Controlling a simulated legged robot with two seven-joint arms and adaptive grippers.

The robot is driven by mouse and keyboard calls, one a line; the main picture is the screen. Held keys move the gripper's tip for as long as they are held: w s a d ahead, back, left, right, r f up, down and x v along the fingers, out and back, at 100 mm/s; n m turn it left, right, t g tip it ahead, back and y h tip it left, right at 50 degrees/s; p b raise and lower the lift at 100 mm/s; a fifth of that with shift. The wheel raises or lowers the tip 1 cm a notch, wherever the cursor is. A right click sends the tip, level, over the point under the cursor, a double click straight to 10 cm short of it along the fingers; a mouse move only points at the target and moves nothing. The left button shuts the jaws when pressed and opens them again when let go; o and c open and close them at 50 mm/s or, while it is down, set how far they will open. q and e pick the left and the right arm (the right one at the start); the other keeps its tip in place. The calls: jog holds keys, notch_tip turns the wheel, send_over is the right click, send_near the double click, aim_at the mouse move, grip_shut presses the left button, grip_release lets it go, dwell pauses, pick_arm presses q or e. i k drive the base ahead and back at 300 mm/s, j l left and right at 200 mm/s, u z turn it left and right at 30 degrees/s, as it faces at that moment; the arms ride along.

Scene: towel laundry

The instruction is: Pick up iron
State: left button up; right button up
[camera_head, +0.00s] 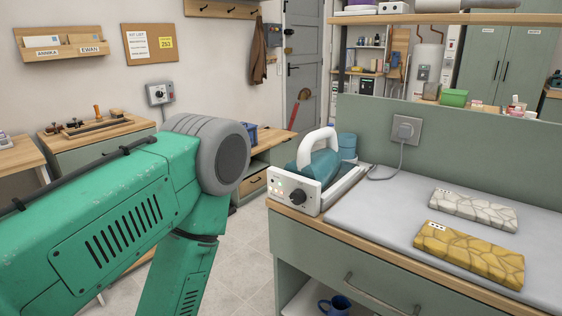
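The iron (313,162) is teal with a white arched handle (318,143). It rests on a white station (290,193) with a black knob and small lights, at the left end of the counter. My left arm comes in from the left and bends downward at a grey joint, to the left of the iron and apart from it in the picture. Its gripper is below the frame. My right arm and gripper are not in view.
A pale pad (370,215) covers the counter. A yellow patterned slab (470,252) and a grey one (474,209) lie on it. A cord runs from a wall socket (406,130) behind the iron. A blue mug (335,305) stands on the shelf below the drawer.

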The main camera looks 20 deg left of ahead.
aim_at(323, 166)
jog(key=i+j+u, duration=0.1)
jog(key=u, duration=0.35)
jog(key=i+j+u, duration=0.15)
jog(key=j+u, duration=0.15)
jog(key=u, duration=0.15)
jog(key=i+j+u, duration=0.15)
jog(key=u, duration=0.3)
jog(key=i+j+u, duration=0.1)
jog(key=u, duration=0.35)
jog(key=i+j+u, duration=0.1)
jog(key=i+u, duration=0.25)
jog(key=i, duration=0.35)
jog(key=i+z, duration=0.2)
jog(key=z, duration=0.2)
jog(key=i+j+z, duration=0.1)
jog(key=z, duration=0.3)
jog(key=i+j+z, duration=0.15)
jog(key=z, duration=0.25)
jog(key=i+z, duration=0.1)
jog(key=z, duration=0.35)
jog(key=i+j+z, duration=0.1)
jog(key=z, duration=0.35)
jog(key=j+z, duration=0.15)
jog(key=z, duration=0.3)
jog(key=i+j+z, duration=0.15)
jog(key=z, duration=0.25)
jog(key=j+z, duration=0.15)
jog(key=z, duration=0.3)
